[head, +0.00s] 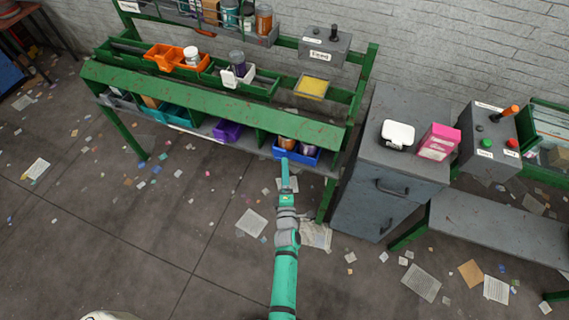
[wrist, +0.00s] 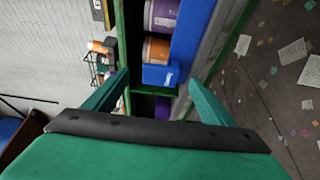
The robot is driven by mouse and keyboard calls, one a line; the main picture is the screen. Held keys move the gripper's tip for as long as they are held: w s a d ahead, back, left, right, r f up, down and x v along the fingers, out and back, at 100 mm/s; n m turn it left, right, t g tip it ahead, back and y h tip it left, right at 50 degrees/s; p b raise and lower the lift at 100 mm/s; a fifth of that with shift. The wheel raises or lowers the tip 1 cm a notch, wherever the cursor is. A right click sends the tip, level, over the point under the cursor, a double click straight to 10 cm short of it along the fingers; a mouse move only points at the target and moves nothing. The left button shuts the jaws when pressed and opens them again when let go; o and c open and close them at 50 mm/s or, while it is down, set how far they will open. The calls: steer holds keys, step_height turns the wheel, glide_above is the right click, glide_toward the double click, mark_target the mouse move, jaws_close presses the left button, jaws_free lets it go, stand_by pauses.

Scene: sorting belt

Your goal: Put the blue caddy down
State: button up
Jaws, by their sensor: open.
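The blue caddy (head: 303,159) sits at the right end of the green bench's lower shelf (head: 200,126), with cans inside it. In the wrist view the caddy (wrist: 187,45) lies ahead of the fingers, with a purple-labelled can and an orange-brown can along its inside. A small blue end part with a white mark faces the camera. My gripper (wrist: 157,88) is open, its two green fingers spread with nothing between them. In the head view my gripper (head: 286,165) is just in front of the caddy, and its fingers overlap the caddy's lower edge. I cannot tell whether they touch.
A purple bin (head: 227,131) and a teal bin (head: 172,115) share the lower shelf. Orange bins (head: 178,57) and a white caddy (head: 236,77) stand above. A grey cabinet (head: 385,155) is close on the right. Papers litter the open floor.

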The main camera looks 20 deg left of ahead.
steer(key=s+d+r+m+h, duration=0.2)
steer(key=s+d+m, duration=0.4)
steer(key=s, duration=0.7)
steer(key=s+d+r+m+h, duration=0.1)
steer(key=s+d+r+m, duration=0.35)
steer(key=s, duration=0.85)
steer(key=s+d+r+m+h, duration=0.1)
steer(key=s+d+r+m, duration=0.2)
steer(key=s+r+m, duration=0.2)
steer(key=s+d+r+m+g+h, duration=0.1)
steer(key=s+d+r+m+h, duration=0.1)
steer(key=s+d+r+m, duration=0.2)
steer(key=s+r+m, duration=0.2)
steer(key=s, duration=0.2)
steer(key=shift+s+r+m, duration=0.2)
steer(key=shift+s+m, duration=0.15)
steer(key=shift+s, duration=0.05)
